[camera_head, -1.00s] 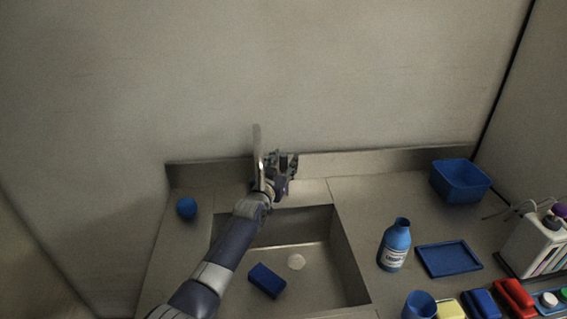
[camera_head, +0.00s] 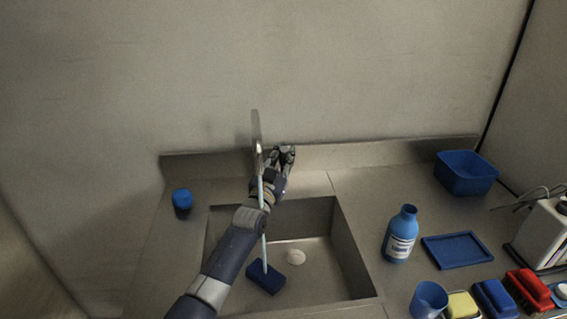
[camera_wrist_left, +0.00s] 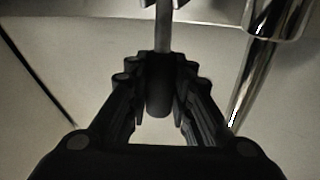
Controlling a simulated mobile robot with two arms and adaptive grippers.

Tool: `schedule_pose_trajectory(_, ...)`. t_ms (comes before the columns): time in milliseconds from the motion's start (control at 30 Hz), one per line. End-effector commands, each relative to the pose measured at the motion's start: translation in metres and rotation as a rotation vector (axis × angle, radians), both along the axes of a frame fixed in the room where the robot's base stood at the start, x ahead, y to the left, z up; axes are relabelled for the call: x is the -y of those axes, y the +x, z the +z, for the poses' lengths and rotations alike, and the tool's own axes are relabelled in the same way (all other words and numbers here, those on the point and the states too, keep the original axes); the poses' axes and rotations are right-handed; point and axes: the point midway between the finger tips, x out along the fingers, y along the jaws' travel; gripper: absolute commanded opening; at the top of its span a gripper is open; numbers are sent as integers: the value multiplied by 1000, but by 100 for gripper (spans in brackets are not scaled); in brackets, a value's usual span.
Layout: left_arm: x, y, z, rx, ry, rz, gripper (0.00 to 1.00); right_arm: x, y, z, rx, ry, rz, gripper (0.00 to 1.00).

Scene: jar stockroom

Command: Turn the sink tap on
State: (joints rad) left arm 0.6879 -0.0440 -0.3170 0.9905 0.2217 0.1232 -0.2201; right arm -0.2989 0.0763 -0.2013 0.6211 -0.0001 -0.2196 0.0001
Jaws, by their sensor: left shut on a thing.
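The metal tap (camera_head: 256,132) stands at the back of the sink (camera_head: 320,205). A thin pale blue stream of water (camera_head: 264,240) runs from it down to the blue sponge in the sink. My left gripper (camera_head: 284,154) is at the back edge, just right of the tap. In the left wrist view, my left gripper (camera_wrist_left: 160,95) is shut on the tap lever (camera_wrist_left: 163,35), whose dark end lies between the fingers. The shiny tap body (camera_wrist_left: 272,18) shows at the upper right there. My right gripper is not in view.
The blue sponge (camera_head: 265,279) lies on the sink floor beside the drain (camera_head: 296,257). A blue lidded thing (camera_head: 182,199) stands left of the sink. Right of it are a blue bottle (camera_head: 400,236), tray (camera_head: 456,250), tub (camera_head: 466,174), cup (camera_head: 428,300) and several brushes or sponges.

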Motion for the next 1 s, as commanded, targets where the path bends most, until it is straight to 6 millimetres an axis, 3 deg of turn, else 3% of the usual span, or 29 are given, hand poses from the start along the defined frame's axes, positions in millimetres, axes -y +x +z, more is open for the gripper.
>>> schedule_pose_trajectory(367, 0, -1, -2, 8, 8, 0, 0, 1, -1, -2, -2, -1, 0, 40)
schedule_pose_trajectory(400, 0, -1, -2, 7, 8, 0, 29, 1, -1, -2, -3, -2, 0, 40)
schedule_pose_trajectory(467, 0, -1, -2, 7, 7, 0, 42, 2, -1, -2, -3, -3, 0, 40)
schedule_pose_trajectory(1000, 0, -1, 0, 6, 3, 0, 42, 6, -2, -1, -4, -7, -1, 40)
